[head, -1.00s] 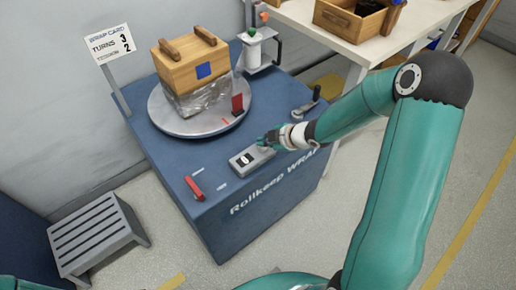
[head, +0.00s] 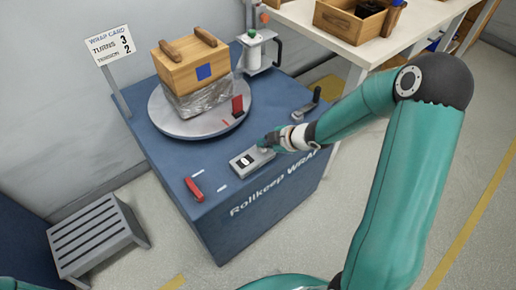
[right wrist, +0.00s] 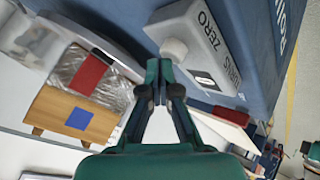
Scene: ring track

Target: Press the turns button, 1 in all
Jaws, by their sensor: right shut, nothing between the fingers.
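The grey turns box (head: 240,163) sits on the blue wrapping machine, with a small dark-and-white window (head: 245,160) on top. In the right wrist view the box (right wrist: 200,22) shows the words ZERO and TURNS, a small white window (right wrist: 204,79) and a pale round button (right wrist: 175,50). My right gripper (head: 264,146) is shut and empty at the box's right end. In the right wrist view its fingertips (right wrist: 160,72) are close to the round button; I cannot tell whether they touch it. My left gripper does not show.
A wooden crate (head: 171,66) wrapped in film at its base stands on the round turntable (head: 176,127). A red lever (head: 194,188) and a dark crank (head: 307,103) are on the machine top. A wrap card (head: 109,45) reads turns 3, tension 2. A slatted step (head: 93,236) stands left.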

